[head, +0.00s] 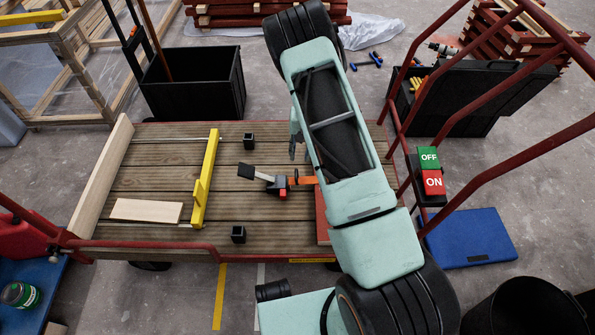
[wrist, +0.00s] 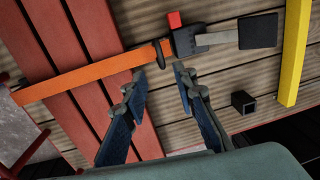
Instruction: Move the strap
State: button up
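An orange strap (wrist: 95,72) lies across red battens (wrist: 95,85) in the wrist view. Its right end meets a dark buckle (wrist: 184,41) with a red part, and a grey bar runs on to a black block (wrist: 258,31). In the head view the strap (head: 303,181) shows as a short orange piece beside my arm, with the rest hidden behind it. My gripper (wrist: 159,70) is open and empty. Its fingertips are close to the strap near the buckle; I cannot tell whether they touch it.
The plank deck (head: 160,165) also bears a yellow bar (head: 206,180), a pale board (head: 146,211) and two small black square pieces. Red rails edge it. A black bin (head: 195,83) stands behind, and a red and green switch box (head: 431,172) is at right.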

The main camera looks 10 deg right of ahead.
aim_at(296, 173)
jog(key=f+b, duration=0.1)
jog(key=f, duration=0.5)
jog(key=a+f+b, duration=0.1)
jog(key=f, duration=0.2)
jog(key=shift+w+f+b, duration=0.1)
jog(key=shift+f+b, duration=0.25)
jog(key=shift+f, duration=0.05)
grip_shut()
